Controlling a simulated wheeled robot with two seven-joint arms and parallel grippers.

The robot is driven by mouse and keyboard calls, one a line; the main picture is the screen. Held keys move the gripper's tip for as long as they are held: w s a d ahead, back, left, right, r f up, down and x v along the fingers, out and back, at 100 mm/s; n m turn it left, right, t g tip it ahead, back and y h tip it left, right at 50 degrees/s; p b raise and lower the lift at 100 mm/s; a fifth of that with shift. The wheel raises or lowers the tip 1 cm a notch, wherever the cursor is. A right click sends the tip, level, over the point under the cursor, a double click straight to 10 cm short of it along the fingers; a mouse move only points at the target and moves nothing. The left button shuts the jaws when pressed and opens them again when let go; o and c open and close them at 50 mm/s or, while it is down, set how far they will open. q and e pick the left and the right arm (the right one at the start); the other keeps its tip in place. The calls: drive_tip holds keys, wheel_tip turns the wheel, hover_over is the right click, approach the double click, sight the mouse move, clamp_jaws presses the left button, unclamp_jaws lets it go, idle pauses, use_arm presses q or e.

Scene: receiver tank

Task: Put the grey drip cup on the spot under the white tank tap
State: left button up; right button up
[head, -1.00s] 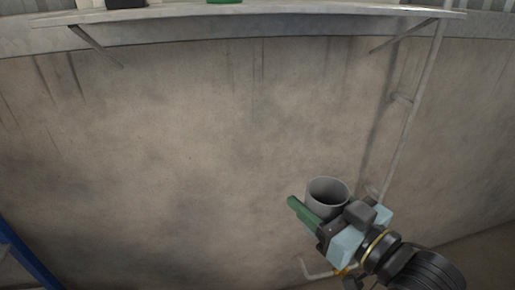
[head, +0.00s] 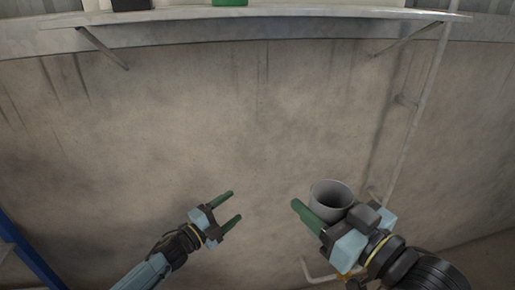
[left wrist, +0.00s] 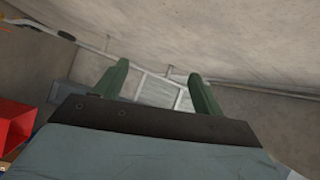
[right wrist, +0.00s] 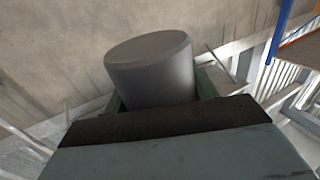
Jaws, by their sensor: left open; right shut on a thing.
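The grey drip cup (head: 331,194) is in my right gripper (head: 312,212), which is shut on it in front of the concrete wall. In the head view its open mouth faces up and it looks empty. The right wrist view shows the cup (right wrist: 152,70) between the green fingers, with the fingertips mostly hidden behind it. My left gripper (head: 236,207) is open and empty, left of the cup and apart from it. Its two spread fingers also show in the left wrist view (left wrist: 158,85). I cannot make out the white tank tap or the spot under it.
A concrete wall (head: 180,120) fills the head view. A shelf (head: 300,13) on brackets runs along the top, with a green object (head: 229,2) on it. A pale pipe (head: 414,120) runs down at right. A red box (left wrist: 12,125) shows in the left wrist view.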

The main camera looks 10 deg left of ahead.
use_arm(q)
drive_tip(key=s+d+r+m+g+h, duration=0.1)
drive_tip(key=d+r+m+g+h, duration=0.3)
drive_tip(key=r+m, duration=0.5)
drive_tip(key=s+d+r+m+g+h, duration=0.1)
drive_tip(key=d+r+m+g+h, duration=0.4)
drive_tip(key=r, duration=0.6)
drive_tip(key=s+r+m+g+y, duration=0.2)
drive_tip(key=s+r+m+g, duration=0.4)
drive_tip(key=m, duration=0.5)
drive_tip(key=m+g+y, duration=0.3)
drive_tip(key=m+y, duration=0.3)
drive_tip(key=m, duration=0.3)
approach(323, 190)
wheel_tip(323, 190, up, 2)
drive_tip(key=s+a, duration=0.1)
drive_tip(key=s, duration=0.1)
drive_tip(key=x, duration=1)
drive_tip(key=shift+s+d+r, duration=0.1)
drive_tip(key=shift+s+d, duration=0.05)
drive_tip(key=shift+d, duration=0.15)
